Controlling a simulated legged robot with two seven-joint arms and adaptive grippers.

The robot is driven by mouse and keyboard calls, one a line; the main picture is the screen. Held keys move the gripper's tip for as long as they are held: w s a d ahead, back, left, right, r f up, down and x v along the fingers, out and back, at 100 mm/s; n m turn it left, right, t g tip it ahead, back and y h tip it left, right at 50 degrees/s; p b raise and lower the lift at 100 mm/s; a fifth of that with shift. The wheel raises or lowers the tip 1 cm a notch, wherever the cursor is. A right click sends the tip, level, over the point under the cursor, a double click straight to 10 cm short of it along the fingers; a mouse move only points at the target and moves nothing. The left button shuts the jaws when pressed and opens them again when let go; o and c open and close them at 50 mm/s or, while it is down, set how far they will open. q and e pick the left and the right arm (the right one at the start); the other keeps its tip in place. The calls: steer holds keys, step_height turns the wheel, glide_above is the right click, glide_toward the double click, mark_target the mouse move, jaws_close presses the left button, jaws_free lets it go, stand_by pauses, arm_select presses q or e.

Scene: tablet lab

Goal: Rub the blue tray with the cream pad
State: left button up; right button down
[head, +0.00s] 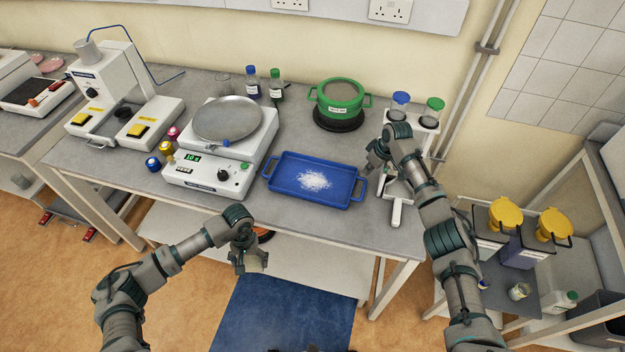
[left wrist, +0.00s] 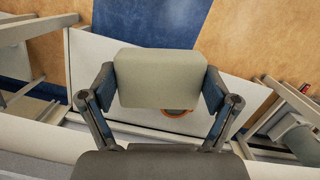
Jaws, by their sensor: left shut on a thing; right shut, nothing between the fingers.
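The blue tray (head: 283,189) lies flat on the grey bench with a heap of white powder (head: 314,180) in its middle. My left gripper (head: 247,258) is in front of the bench's front edge, lower left of the tray and apart from it. It is shut on the cream pad, a pale rounded block that shows clearly between the fingers in the left wrist view (left wrist: 160,78). My right gripper (head: 374,162) is shut and empty, just right of the tray's back right corner.
A white machine with a round metal pan (head: 227,119) stands left of the tray. A green sieve (head: 341,97) stands behind it. A white stand with blue- and green-capped jars (head: 400,103) is at the back right. Bench space in front of the tray is clear.

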arm_select(q)
steer(key=shift+d, duration=0.25)
arm_select(e)
steer(key=shift+d, duration=0.25)
arm_select(q)
steer(key=shift+r, duration=0.15)
steer(key=r+p, duration=0.2)
steer(key=shift+a+r+p, duration=0.3)
steer(key=shift+a+p, duration=0.05)
arm_select(e)
steer(key=r, duration=0.2)
steer(key=shift+a+r, duration=0.35)
steer(key=shift+a, duration=0.05)
arm_select(q)
steer(key=shift+r+p, duration=0.7)
steer(key=shift+w+d+r+p, duration=0.1)
steer(key=shift+d+r+p, duration=0.05)
steer(key=shift+r+p, duration=0.45)
steer(key=shift+d+r+p, duration=0.1)
steer(key=shift+r+p, duration=0.35)
steer(key=shift+r, duration=0.1)
arm_select(e)
steer(key=v, duration=0.3)
steer(key=shift+w+r, duration=0.15)
steer(key=shift+w, duration=0.15)
arm_select(q)
steer(key=shift+f, duration=0.1)
